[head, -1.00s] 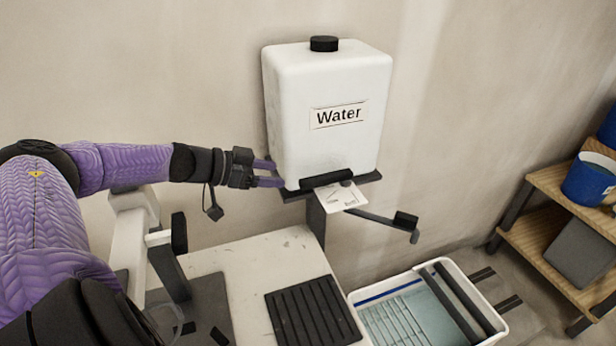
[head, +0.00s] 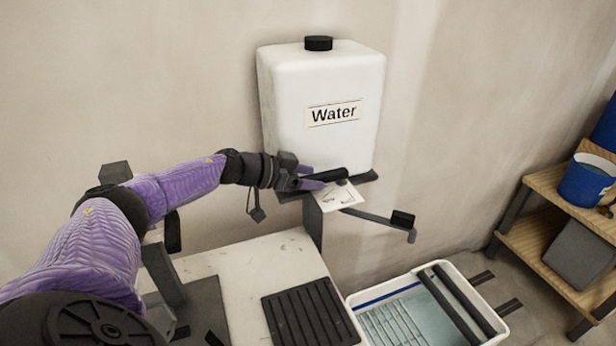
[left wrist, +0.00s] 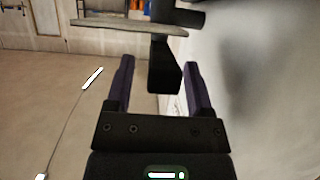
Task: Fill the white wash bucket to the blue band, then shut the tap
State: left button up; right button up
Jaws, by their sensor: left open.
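The white wash bucket (head: 352,301) stands at the lower right, with a blue band (head: 388,290) on its inner wall. Bluish water and a ribbed grid show inside it. A white tank marked "Water" (head: 322,100) stands against the wall. A black tap handle (head: 329,174) is at its lower front, and a grey spout arm (head: 375,217) reaches out over the bucket's side. I see no stream. My left gripper (head: 318,180) is open at the tap handle. In the left wrist view a dark bar (left wrist: 164,70) lies between the open fingers' line. My right gripper is out of view.
A white worktop (head: 245,255) with a black ribbed mat (head: 311,313) lies below the tank. A white card (head: 338,195) hangs under the tap. A wooden shelf (head: 545,235) with a blue bucket (head: 585,182) stands at the right.

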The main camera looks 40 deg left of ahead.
pick_arm(q)
grip_shut()
dwell(1.4)
